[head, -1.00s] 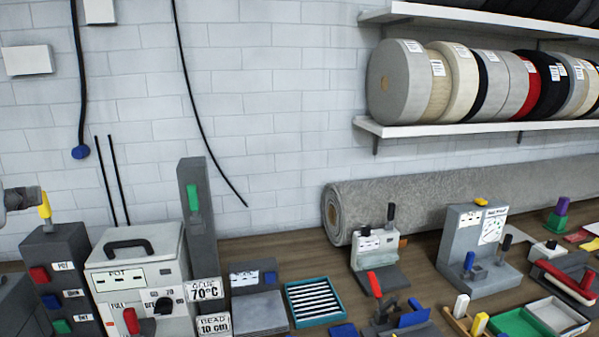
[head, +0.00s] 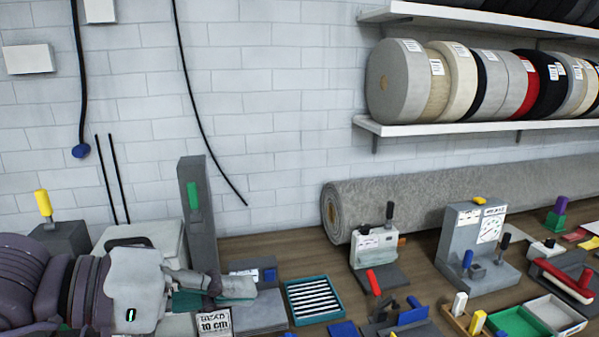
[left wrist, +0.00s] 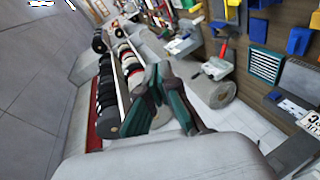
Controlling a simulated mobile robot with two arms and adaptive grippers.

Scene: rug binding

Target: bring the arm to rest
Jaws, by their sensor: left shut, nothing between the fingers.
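My left arm comes in from the left in the head view. My left gripper (head: 246,287) is shut and empty, with its fingers pointing right. It is in front of the grey glue pot unit (head: 150,236) and hides most of its front. Its fingertips overlap the grey block with a flat plate (head: 262,312) in the picture; I cannot tell whether they touch. The left wrist view shows the dark and green fingers (left wrist: 163,75) with nothing held between them. My right gripper is not in view.
A tall grey post (head: 197,215) with a green handle stands behind my gripper. A teal tray of strips (head: 313,318) lies to its right. Further right are a small white device (head: 377,246), a grey gauge stand (head: 462,245) and a rolled grey rug (head: 440,195) along the wall.

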